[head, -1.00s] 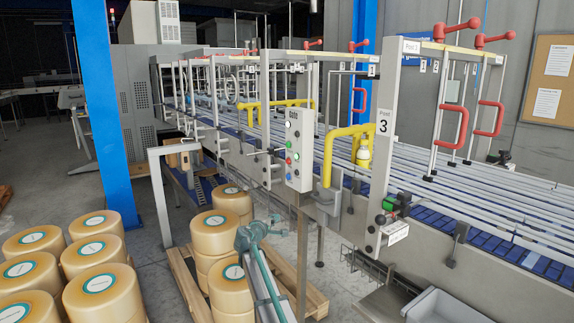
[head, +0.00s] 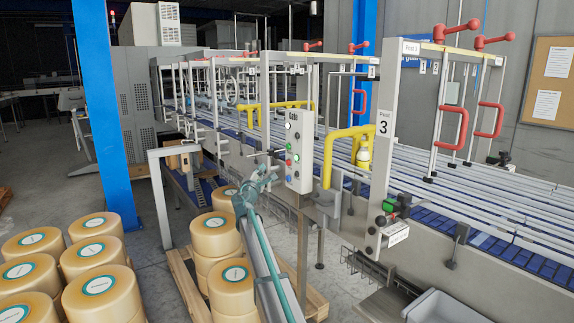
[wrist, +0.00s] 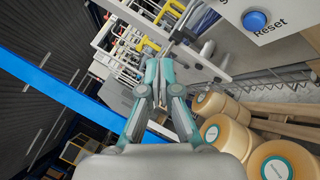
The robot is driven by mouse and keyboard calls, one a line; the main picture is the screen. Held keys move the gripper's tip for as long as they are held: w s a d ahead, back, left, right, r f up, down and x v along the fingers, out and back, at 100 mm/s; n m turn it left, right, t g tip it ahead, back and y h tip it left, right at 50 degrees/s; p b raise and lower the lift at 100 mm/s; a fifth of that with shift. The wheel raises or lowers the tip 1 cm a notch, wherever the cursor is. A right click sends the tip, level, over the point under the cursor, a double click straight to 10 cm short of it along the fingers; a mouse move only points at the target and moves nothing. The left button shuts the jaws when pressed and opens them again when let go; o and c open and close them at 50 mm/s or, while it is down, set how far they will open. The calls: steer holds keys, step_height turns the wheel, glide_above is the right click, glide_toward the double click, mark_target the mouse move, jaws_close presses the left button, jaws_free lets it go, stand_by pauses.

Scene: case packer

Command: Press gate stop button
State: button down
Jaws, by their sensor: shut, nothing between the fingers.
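The grey gate control box (head: 301,178) hangs on the near side of the conveyor in the head view, with "Gate" at its top. It carries a column of small buttons and lamps. A blue button (wrist: 255,20) labelled "Reset" shows there at top right.
Yellow rails (head: 345,137) and the Post 3 upright (head: 382,145) stand right of the box. Tan rolls (head: 215,235) are stacked on a pallet below my arm, with more at left. A blue column (head: 108,115) stands behind. A grey bin (head: 440,306) is at lower right.

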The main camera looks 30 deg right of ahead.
mark_target(288, 163)
steer(key=shift+d, duration=0.15)
steer(key=w+d, duration=0.1)
steer(key=d, duration=0.7)
steer(key=shift+w+d, duration=0.15)
steer(key=shift+d, duration=0.05)
steer(key=shift+d+b, duration=0.2)
steer(key=shift+b, duration=0.3)
stand_by(1.0)
steer(key=shift+d, duration=0.25)
steer(key=shift+w+d+b, duration=0.1)
steer(key=shift+d+b, duration=0.4)
steer(key=shift+b, duration=0.05)
stand_by(0.8)
steer(key=shift+a, duration=0.1)
stand_by(0.3)
steer(key=shift+a, duration=0.85)
